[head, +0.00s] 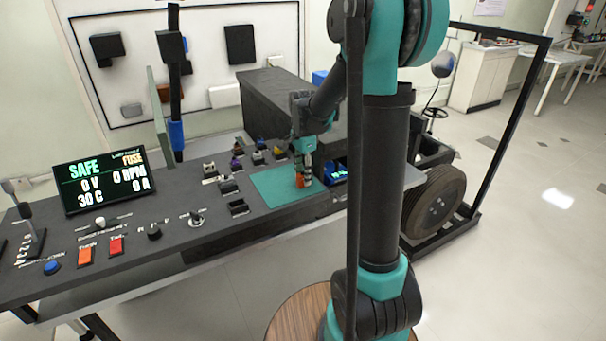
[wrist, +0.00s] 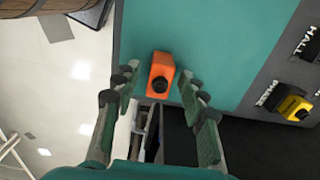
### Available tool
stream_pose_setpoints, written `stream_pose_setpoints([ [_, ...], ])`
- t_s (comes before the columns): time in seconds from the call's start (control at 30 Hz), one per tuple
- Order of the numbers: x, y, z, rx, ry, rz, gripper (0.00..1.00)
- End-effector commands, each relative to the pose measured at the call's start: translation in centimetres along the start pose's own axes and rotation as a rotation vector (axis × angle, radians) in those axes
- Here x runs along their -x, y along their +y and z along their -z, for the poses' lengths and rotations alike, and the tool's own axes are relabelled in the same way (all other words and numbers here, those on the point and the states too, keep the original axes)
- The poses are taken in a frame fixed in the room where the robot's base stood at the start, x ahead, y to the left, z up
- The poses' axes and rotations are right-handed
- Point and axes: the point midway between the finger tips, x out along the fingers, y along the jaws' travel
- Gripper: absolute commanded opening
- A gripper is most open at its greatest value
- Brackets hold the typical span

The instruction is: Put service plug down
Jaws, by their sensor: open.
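The service plug is an orange block with a dark round knob (wrist: 160,64). It stands on the teal mat (wrist: 215,30) near the mat's edge. In the head view the orange plug (head: 299,181) shows at the right part of the teal mat (head: 272,190). My gripper (wrist: 158,84) is open, with one finger on each side of the plug and a visible gap at both sides. In the head view my gripper (head: 304,170) is low over the mat, partly covering the plug. Whether the plug's base rests fully on the mat is hard to tell.
A yellow plug (wrist: 293,107) sits in a labelled socket on the dark panel. Several small connectors and sockets (head: 237,207) lie left of the mat. A lit screen (head: 100,180) stands at the far left. A wheel (head: 433,205) stands right of the bench.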

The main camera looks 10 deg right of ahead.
Motion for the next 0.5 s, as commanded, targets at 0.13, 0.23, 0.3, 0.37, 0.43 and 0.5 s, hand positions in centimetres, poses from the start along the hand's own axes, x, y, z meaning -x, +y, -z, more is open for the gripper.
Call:
stream_pose_setpoints([
  [0.13, 0.4, 0.0, 0.0, 0.0, 0.0, 0.0, 0.42],
  [0.23, 1.4, 0.0, 0.0, 0.0, 0.0, 0.0, 0.42],
  [0.3, 2.5, 0.0, 0.0, 0.0, 0.0, 0.0, 0.42],
  [0.37, 3.7, 0.1, 0.0, 0.0, 0.0, 0.0, 0.42],
  [0.43, 5.2, 0.0, 0.0, 0.0, 0.0, 0.0, 0.42],
  [0.5, 6.6, 0.1, 0.0, 0.0, 0.0, 0.0, 0.42],
])
